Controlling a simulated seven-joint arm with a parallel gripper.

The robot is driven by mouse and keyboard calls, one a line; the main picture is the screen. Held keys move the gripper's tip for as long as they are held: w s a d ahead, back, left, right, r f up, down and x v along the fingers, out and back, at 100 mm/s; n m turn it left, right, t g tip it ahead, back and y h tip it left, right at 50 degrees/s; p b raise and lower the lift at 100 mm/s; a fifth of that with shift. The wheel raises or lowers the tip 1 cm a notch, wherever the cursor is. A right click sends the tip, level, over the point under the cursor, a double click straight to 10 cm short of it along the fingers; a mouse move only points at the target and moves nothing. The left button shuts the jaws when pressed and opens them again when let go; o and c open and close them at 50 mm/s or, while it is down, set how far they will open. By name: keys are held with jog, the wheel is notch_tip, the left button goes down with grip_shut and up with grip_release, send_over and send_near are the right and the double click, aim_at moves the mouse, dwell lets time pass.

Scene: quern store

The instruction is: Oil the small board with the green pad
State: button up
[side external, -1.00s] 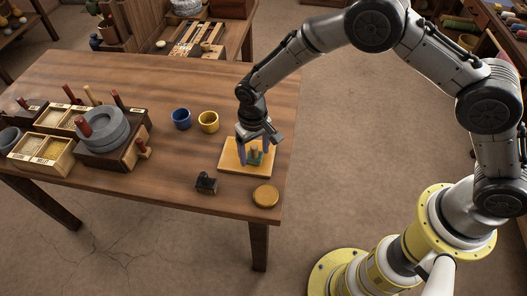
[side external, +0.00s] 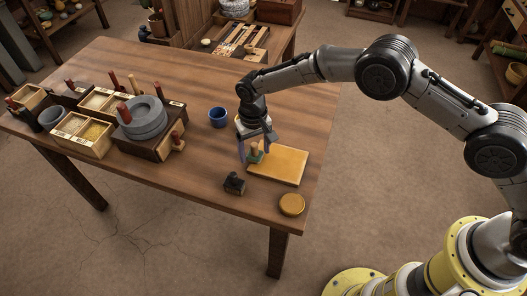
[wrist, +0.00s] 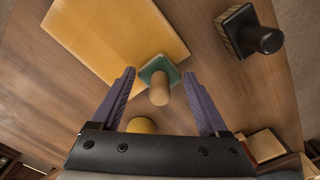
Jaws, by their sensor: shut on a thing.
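The small board (side external: 285,166) is a flat yellow-tan rectangle near the table's right end. It fills the upper left of the wrist view (wrist: 115,30). The green pad (side external: 255,157) has an upright wooden handle. It is at the board's left edge in the side view, and the wrist view shows the pad (wrist: 146,73) at that edge, partly beyond it. My gripper (side external: 252,160) is shut on the pad, with its purple fingers on either side of the handle. The pad's underside is hidden.
A dark block with a black knob (side external: 234,183) and a round yellow tin (side external: 291,205) stand in front of the board. A blue cup (side external: 218,117) stands behind left. A stone quern (side external: 142,119) and seed boxes (side external: 80,136) fill the left. The table's front right corner is close.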

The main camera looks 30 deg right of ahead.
jog(key=shift+r, duration=4)
